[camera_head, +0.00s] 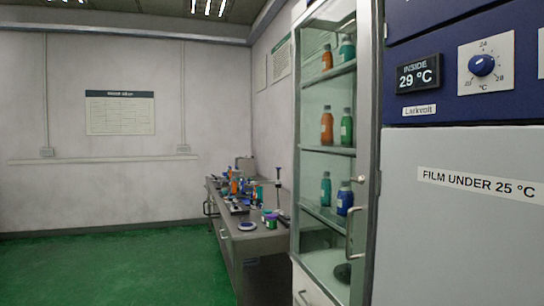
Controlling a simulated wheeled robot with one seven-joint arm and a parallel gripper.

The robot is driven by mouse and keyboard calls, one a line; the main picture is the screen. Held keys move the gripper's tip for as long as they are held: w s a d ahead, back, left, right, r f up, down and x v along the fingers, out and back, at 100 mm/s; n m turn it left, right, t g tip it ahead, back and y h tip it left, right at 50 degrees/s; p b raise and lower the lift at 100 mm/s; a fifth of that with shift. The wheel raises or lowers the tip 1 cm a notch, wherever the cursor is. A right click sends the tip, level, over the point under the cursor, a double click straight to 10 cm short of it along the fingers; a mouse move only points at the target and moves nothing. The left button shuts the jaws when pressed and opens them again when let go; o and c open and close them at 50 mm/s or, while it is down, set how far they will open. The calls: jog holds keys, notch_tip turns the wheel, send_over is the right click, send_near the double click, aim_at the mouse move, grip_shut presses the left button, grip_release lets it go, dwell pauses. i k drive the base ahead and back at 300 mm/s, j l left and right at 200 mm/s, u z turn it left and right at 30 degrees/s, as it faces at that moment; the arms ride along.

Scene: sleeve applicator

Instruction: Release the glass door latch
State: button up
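A tall glass-door cabinet (369,80) stands right of the middle, and its glass door appears closed. A small light-coloured knob (361,179), which looks like the latch, sits on the door's right side at mid height. A curved metal handle (350,232) is just below it. Orange, green and blue bottles stand on the shelves behind the glass, such as an orange bottle (327,123). My gripper is not in view.
A blue and grey unit (455,235) with a dial (482,65) and a display reading 29 °C (419,76) fills the right. A cluttered grey workbench (262,236) stands left of the cabinet. The green floor (110,265) at left is clear.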

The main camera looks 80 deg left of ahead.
aim_at(357, 180)
jog(key=u, duration=2.25)
